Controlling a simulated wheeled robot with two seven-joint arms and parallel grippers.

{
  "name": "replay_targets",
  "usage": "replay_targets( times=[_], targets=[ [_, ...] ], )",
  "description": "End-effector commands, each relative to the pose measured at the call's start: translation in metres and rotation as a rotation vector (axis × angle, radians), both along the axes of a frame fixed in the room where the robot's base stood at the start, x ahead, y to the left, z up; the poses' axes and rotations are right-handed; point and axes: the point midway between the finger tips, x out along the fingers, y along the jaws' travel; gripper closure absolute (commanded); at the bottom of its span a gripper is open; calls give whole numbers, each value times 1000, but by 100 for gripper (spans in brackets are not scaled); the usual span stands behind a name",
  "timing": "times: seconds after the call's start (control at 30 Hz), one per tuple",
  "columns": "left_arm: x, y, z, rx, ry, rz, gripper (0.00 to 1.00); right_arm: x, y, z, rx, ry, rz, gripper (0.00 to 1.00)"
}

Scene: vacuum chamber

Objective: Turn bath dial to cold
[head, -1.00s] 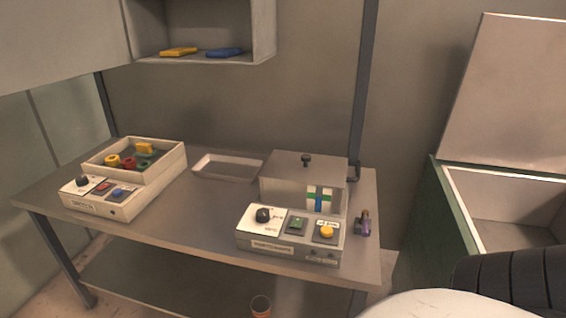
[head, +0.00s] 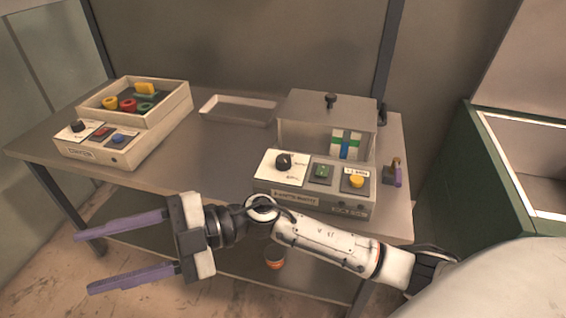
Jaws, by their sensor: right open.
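A control box (head: 315,193) with a lidded metal bath (head: 318,138) behind it stands at the right of the table. It bears a black dial (head: 284,162) on a white plate, a green button (head: 323,171) and a yellow button (head: 356,181). The dial's exact pointer direction is too small to tell. My right gripper (head: 83,262) is open and empty, in front of the table's front edge. Its purple fingers point left. It is well to the left of the dial and apart from it. My left gripper is not in view.
Another control box (head: 97,147) with its own black dial (head: 78,126) stands at left, before a bin (head: 180,106) of coloured parts. An empty tray (head: 238,110) lies between. A green chest (head: 462,190) stands open at right.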

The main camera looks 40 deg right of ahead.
Motion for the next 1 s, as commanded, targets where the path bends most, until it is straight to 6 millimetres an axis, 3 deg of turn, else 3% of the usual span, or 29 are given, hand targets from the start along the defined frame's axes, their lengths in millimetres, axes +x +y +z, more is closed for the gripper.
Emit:
replay_targets(
  times=[0.07, 0.17, 0.27, 0.3, 0.37, 0.4, 0.5, 0.6, 0.7, 0.77, 1.0],
  targets=[
    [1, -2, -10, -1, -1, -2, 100, -7, 0, -24, -232, -109, 154, 50],
    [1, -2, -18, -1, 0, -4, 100, -1, -29, -64, -583, -173, 276, 50],
    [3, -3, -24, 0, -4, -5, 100, 30, -90, -93, -974, -175, 282, 50],
    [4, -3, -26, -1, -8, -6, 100, 46, -122, -97, -1128, -159, 253, 50],
    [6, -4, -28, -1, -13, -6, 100, 70, -172, -94, -1342, -116, 175, 50],
    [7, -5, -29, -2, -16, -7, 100, 83, -204, -86, -1468, -82, 110, 50],
    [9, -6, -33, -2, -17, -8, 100, 106, -276, -57, -1710, 19, -77, 50],
    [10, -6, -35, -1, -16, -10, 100, 114, -326, -26, -1857, 107, -242, 50],
    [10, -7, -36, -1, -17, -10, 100, 116, -353, -7, -1929, 166, -345, 50],
    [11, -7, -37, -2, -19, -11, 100, 116, -362, -4, -1948, 185, -375, 50],
    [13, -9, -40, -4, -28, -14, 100, 122, -375, -33, -1955, 196, -384, 50]
  ],
)
